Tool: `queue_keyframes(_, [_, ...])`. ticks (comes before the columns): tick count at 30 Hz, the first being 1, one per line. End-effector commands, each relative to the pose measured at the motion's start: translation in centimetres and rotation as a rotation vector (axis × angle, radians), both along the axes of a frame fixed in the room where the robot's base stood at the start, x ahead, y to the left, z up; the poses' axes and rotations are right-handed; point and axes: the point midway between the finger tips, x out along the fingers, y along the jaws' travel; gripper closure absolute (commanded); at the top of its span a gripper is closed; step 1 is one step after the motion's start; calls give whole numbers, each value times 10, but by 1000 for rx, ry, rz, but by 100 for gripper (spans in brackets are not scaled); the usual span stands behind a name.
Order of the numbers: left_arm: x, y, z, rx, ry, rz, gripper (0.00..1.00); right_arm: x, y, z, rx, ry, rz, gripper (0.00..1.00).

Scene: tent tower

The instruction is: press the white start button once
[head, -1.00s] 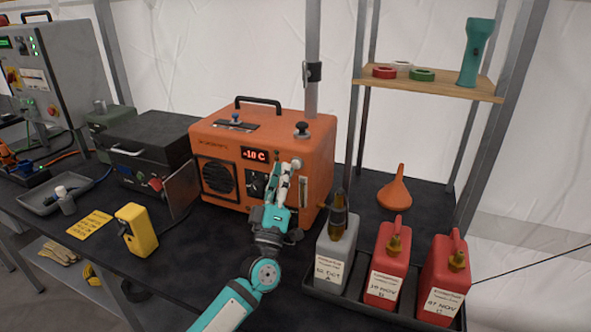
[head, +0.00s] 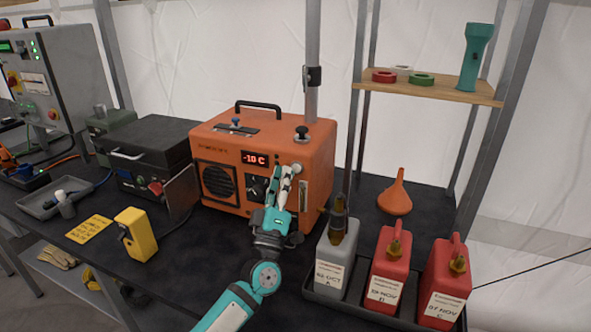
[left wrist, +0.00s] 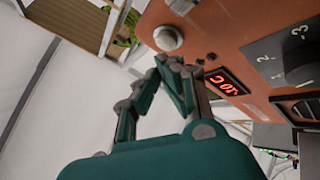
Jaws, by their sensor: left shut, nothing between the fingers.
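The white start button (head: 297,168) is a round pale button on the front of the orange heater box (head: 316,150), right of its red display (head: 254,159). In the left wrist view the button (left wrist: 168,38) shows whole, just beyond my fingertips. My left gripper (head: 285,171) is shut and empty, its fingers pointing at the box front close by the button. In the left wrist view its fingertips (left wrist: 168,62) meet just below the button in the picture. I cannot tell whether they touch the box. The display reads about -10 C. My right gripper is not in view.
A grey can (head: 333,262) and two red cans (head: 385,270) stand in a black tray right of my left arm. A yellow device (head: 136,234) stands on the left. An orange funnel (head: 395,197) stands at the right. Bare dark tabletop lies before the box.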

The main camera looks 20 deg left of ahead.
Motion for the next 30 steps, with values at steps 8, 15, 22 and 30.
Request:
queue_keyframes(8, [0, 0, 0, 0, 0, 0, 100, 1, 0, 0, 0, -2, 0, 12])
queue_keyframes(15, [1, 0, 0, 0, 0, 0, 100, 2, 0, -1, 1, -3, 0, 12])
queue_keyframes(22, [8, -1, 0, 1, 0, 1, 100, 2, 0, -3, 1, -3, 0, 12])
queue_keyframes(30, [8, -1, 0, 1, 0, 1, 100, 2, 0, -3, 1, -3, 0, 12])
